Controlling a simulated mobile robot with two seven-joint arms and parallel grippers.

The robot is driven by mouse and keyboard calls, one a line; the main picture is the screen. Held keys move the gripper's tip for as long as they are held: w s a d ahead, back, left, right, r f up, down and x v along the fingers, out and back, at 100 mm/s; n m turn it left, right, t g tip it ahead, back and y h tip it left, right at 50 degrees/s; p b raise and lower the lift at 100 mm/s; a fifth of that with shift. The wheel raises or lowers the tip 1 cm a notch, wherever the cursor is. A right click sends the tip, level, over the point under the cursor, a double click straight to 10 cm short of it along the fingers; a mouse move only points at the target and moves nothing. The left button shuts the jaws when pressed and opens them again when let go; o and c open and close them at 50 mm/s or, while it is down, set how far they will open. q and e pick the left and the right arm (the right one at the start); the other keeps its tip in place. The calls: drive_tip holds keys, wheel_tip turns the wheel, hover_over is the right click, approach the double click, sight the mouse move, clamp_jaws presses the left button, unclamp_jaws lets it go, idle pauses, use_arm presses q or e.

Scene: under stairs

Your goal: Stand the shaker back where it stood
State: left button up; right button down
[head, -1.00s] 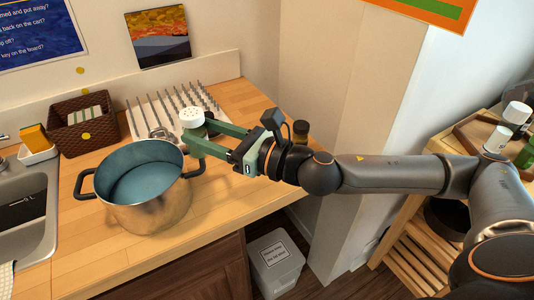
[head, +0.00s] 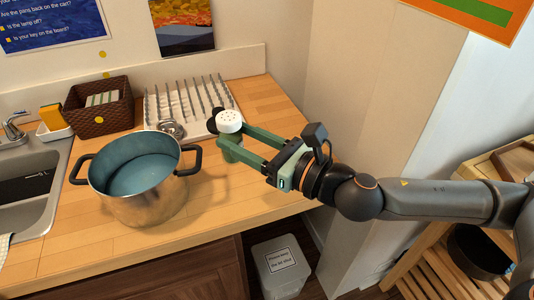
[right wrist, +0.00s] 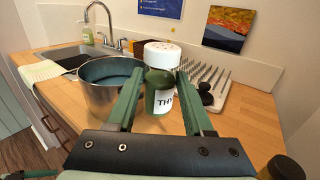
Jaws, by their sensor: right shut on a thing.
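The shaker (head: 229,121) has a white cap with holes. In the right wrist view the shaker (right wrist: 161,82) shows a green body and a white label starting "TH". My right gripper (head: 233,142) is shut on its body, with one green finger on each side, and holds it upright. The shaker is over the wooden counter, right of the pot and in front of the drying rack. Its base is partly hidden, so I cannot tell whether it touches the counter.
A steel pot (head: 150,200) stands left of the shaker. The spiked white drying rack (head: 160,100), a brown basket (head: 98,120) and the sink (head: 30,190) lie beyond. A dark-capped jar (right wrist: 285,167) is close at the right wrist view's lower right. Counter (head: 275,100) right of the rack is clear.

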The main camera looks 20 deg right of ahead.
drive_tip(key=w+d+f+b, duration=0.2)
drive_tip(key=w+f, duration=0.1)
drive_tip(key=f, duration=0.1)
drive_tip(key=w+d+f+b, duration=0.2)
drive_tip(key=w+d+f, duration=0.1)
drive_tip(key=w+d+f+b, duration=0.1)
drive_tip(key=w+d+f, duration=0.1)
drive_tip(key=w+f, duration=0.1)
drive_tip(key=shift+w+d+f+b, duration=0.1)
drive_tip(key=shift+d+f+b, duration=0.1)
drive_tip(key=shift+f, duration=0.25)
drive_tip(key=shift+w+d+f+b, duration=0.1)
drive_tip(key=shift+d+f+b, duration=0.1)
drive_tip(key=shift+f, duration=0.5)
use_arm(q)
drive_tip(key=shift+h, duration=0.4)
drive_tip(key=f, duration=0.1)
drive_tip(key=w+d+f, duration=0.1)
drive_tip(key=d+f, duration=0.1)
drive_tip(key=f, duration=0.1)
drive_tip(key=shift+w+d, duration=0.2)
drive_tip(key=shift+d, duration=0.05)
use_arm(e)
drive_tip(key=shift+f, duration=0.2)
use_arm(q)
drive_tip(key=shift+f, duration=0.15)
use_arm(e)
drive_tip(key=shift+c, duration=1.4)
unclamp_jaws()
drive_tip(key=shift+r, duration=0.1)
